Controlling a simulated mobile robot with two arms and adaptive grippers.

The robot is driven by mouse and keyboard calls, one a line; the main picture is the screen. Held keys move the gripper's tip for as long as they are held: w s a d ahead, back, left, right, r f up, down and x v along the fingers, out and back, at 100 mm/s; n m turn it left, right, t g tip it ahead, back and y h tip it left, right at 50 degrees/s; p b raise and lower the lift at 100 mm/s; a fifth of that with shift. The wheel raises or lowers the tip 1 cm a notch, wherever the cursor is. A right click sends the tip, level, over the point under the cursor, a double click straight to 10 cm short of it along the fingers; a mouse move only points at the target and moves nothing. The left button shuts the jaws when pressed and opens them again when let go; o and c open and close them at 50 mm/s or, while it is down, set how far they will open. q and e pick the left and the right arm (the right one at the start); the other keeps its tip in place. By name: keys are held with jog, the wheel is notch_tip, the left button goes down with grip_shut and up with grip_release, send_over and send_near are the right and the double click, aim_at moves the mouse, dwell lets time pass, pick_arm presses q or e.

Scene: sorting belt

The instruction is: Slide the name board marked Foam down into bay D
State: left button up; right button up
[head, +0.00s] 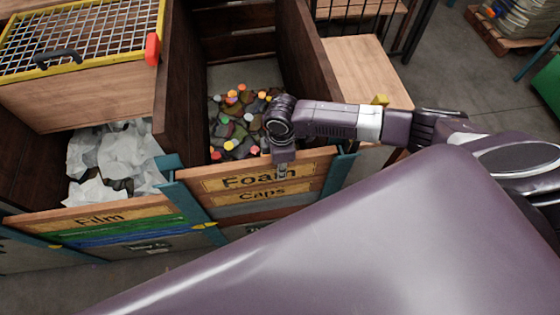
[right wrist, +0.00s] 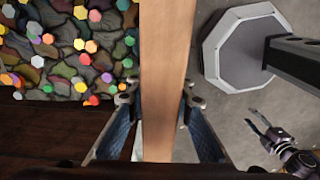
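The name board marked Foam (head: 225,184) stands at the front of the middle bay, between two teal posts (head: 172,180). A Caps label (head: 290,189) shows just below the word Foam. My right gripper (head: 283,170) points down at the board's top edge. My left gripper (right wrist: 260,130) shows open and empty at the right of the right wrist view, low over the floor. The bay's letter is too small to read.
The bay behind the board holds colourful caps among dark lumps (head: 235,120). The bay to the left, marked Film (head: 100,218), holds crumpled white sheets (head: 115,155). A yellow-framed mesh (head: 80,38) lies above it. My large purple body part covers the lower right foreground.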

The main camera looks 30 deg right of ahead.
jog(key=o, duration=0.5)
jog(key=shift+r, duration=0.15)
jog(key=shift+c, duration=0.2)
jog(key=shift+s, duration=0.1)
notch_tip(320, 180, up, 12)
jog(key=shift+f, duration=0.1)
